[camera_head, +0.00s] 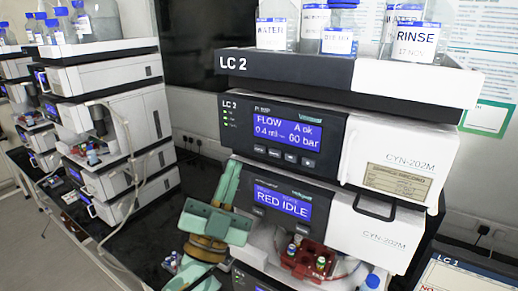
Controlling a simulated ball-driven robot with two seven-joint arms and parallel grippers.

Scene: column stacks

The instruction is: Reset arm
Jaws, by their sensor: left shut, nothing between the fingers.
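My left gripper (230,176) is green with a gold-coloured wrist and rises from the bottom of the view, left of the middle. Its fingers point up and are shut, with nothing between them. They are in front of the left edge of the LC 2 column stack (400,235), beside the module whose screen (283,202) reads RED IDLE. I cannot tell whether they touch it. My right gripper is not in view.
A red vial holder (307,261) with several small vials sits low in the stack. Labelled bottles, one reading RINSE (415,40), stand in the top tray (310,67). Other stacks (110,110) stand at left. Dark bench (150,245) shows between.

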